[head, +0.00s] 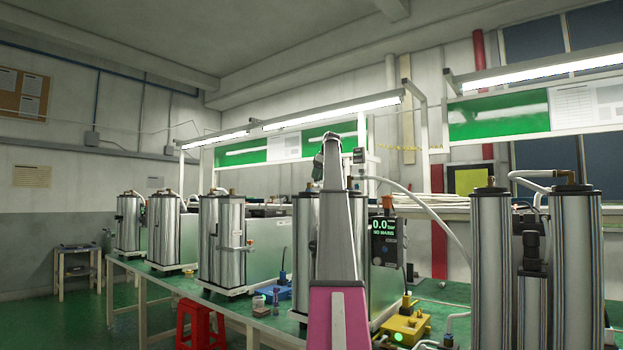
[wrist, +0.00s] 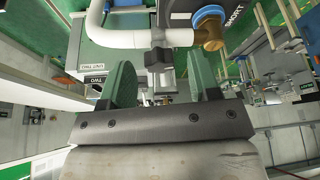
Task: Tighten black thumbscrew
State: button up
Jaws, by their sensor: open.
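In the wrist view the black thumbscrew (wrist: 159,57) sits upright in the middle, just below a white pipe, with a clear cylindrical part beside and below it. My gripper (wrist: 161,70) has two green fingers spread apart, one on each side of the thumbscrew in the picture. A gap shows between each finger and the thumbscrew. How far the thumbscrew lies beyond the fingertips is hard to tell. In the head view my raised arm stands in the middle, and I cannot make out the thumbscrew there.
A brass fitting (wrist: 208,27) and white pipe (wrist: 125,38) lie close above the fingers in the wrist view. In the head view, metal columns (head: 490,265) stand at the right, a display (head: 386,240) reads 0.0, and a yellow box (head: 405,327) sits on the green bench.

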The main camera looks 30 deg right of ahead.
jog(key=shift+f, duration=0.2)
jog(key=c, duration=0.9)
